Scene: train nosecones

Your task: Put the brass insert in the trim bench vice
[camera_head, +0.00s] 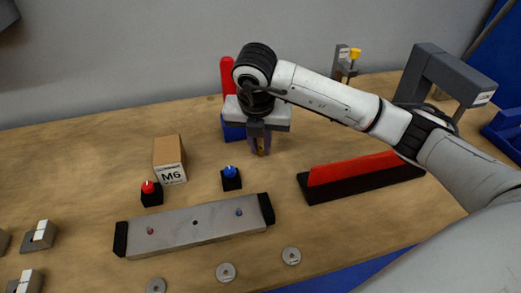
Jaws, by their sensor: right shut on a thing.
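My right gripper (260,147) points down at the back middle of the bench. It is shut on a small brass-coloured piece, the brass insert (261,150), which shows between its fingertips and is mostly hidden by them. Right behind the gripper stands a blue-based device with grey jaws and a tall red part, which looks like the bench vice (233,131). My gripper and wrist cover its middle, so I cannot tell whether the insert touches it. My left gripper is not in view.
An M6 box (170,174), a red-topped block (151,194) and a blue-topped block (231,179) stand left of the gripper. A grey bar (195,232) lies in front with several washers. A red strip in a black holder (345,186) lies right, near a grey arch (450,75).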

